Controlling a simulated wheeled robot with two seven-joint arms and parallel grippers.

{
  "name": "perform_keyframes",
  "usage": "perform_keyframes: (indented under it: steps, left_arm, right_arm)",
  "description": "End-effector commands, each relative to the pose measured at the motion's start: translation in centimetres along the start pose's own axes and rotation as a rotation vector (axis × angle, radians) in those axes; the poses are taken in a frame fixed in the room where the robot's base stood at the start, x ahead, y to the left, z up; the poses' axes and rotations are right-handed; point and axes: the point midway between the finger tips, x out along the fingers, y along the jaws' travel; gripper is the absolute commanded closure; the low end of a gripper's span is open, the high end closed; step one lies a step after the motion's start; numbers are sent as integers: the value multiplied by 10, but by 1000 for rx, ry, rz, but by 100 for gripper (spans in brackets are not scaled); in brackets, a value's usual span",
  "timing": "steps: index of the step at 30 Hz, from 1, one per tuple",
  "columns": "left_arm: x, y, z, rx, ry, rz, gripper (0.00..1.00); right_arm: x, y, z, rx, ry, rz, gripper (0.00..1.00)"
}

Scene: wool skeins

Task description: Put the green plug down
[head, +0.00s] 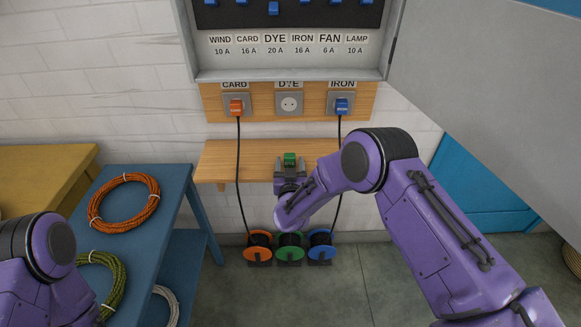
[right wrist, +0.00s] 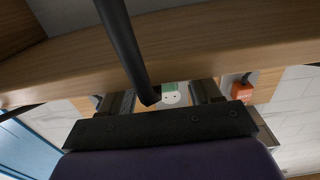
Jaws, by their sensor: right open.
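The green plug (head: 290,159) is at the wooden shelf (head: 235,158) under the sockets. It also shows between the fingers in the right wrist view (right wrist: 170,87), with a thick black cable (right wrist: 124,45) running from it. My right gripper (head: 290,168) is open, with one finger on each side of the plug; it also shows in the right wrist view (right wrist: 164,98). I cannot tell whether the plug rests fully on the shelf. My left arm shows at the lower left, but its gripper is out of view.
The DYE socket (head: 289,103) is empty, between an orange plug (head: 236,107) in CARD and a blue plug (head: 342,106) in IRON. Their cables hang past the shelf to the reels. The green reel (head: 290,254) stands below. A blue table (head: 160,180) holds wool skeins.

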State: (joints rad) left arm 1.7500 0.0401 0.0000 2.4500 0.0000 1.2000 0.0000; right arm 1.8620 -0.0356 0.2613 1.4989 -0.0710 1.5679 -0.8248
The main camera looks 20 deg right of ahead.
Motion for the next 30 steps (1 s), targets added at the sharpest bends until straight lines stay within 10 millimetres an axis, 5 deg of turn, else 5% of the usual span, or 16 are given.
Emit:
perform_keyframes:
  steps: [4,12,18,30]
  left_arm:
    - [-12,-1,-5,0,0,0,100]
    - [-1,0,0,0,0,0,100]
    - [2,0,1,0,0,0,100]
    - [2,0,1,0,0,0,100]
  right_arm:
    - [-4,-1,-15,1,-2,-2,37]
    - [-78,-1,-10,-4,0,-5,37]
    - [-113,0,-11,0,0,-1,37]
    - [-123,5,-4,-3,-25,-1,37]
